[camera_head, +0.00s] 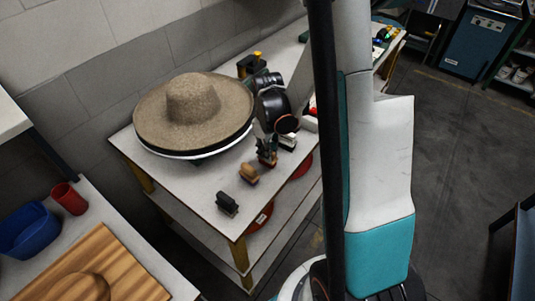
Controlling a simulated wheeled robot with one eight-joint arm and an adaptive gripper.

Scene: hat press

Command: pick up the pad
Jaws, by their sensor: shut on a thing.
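My gripper (266,146) reaches down over the right part of the white table (193,184), beside the hat. It is shut on a small dark and brown block-like thing, which I take to be the pad (267,160). The fingers partly cover the pad, and I cannot tell whether it still touches the table top. A wide-brimmed tan straw hat (193,101) rests on a white round support at the left of my gripper.
A brown-handled block (249,174), a black block (227,204) and a pale block (288,142) stand close around my gripper. Another table at lower left holds a wooden board (128,270), a red cup (69,198) and a blue bowl (30,231).

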